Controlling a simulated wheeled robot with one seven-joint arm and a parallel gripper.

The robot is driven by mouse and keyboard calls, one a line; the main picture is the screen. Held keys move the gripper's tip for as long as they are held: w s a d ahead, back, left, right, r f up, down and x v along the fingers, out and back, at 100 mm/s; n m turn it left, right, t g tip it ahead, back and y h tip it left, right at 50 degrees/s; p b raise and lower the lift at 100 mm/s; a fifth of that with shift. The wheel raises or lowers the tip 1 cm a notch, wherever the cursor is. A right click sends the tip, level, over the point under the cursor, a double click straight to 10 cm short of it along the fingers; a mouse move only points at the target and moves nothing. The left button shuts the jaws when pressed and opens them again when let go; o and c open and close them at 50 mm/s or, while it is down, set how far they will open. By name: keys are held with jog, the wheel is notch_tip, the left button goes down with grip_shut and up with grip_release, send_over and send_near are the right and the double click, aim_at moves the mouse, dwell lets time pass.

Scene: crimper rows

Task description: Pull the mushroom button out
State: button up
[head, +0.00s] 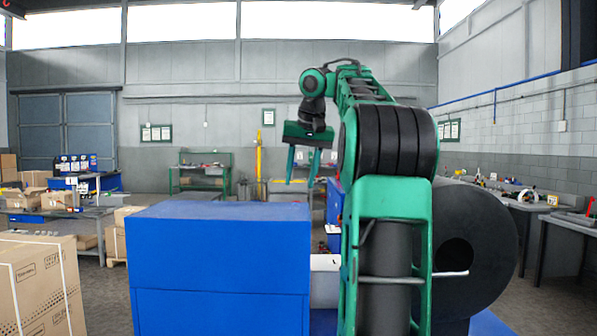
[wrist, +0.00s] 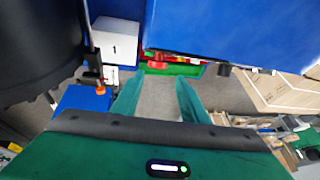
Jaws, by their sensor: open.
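My gripper (head: 300,183) hangs from my raised arm in the head view, fingers down, apart and empty, above and behind the blue cabinet's right end. In the wrist view my gripper (wrist: 160,86) shows two teal fingers with grey floor between them. No mushroom button can be made out for sure. A small red part (wrist: 157,65) shows beyond the fingertips at the blue cabinet's edge, beside something green. A small orange-red round part (wrist: 100,90) shows left of the fingers near a blue surface. I cannot tell whether either is the button.
The large blue cabinet (head: 220,245) stands in front of me. Cartons (head: 38,280) stand at left and a workbench (head: 540,207) at right. Open floor lies behind the cabinet.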

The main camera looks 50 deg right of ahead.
jog(key=shift+v, duration=1)
jog(key=shift+d, duration=0.1)
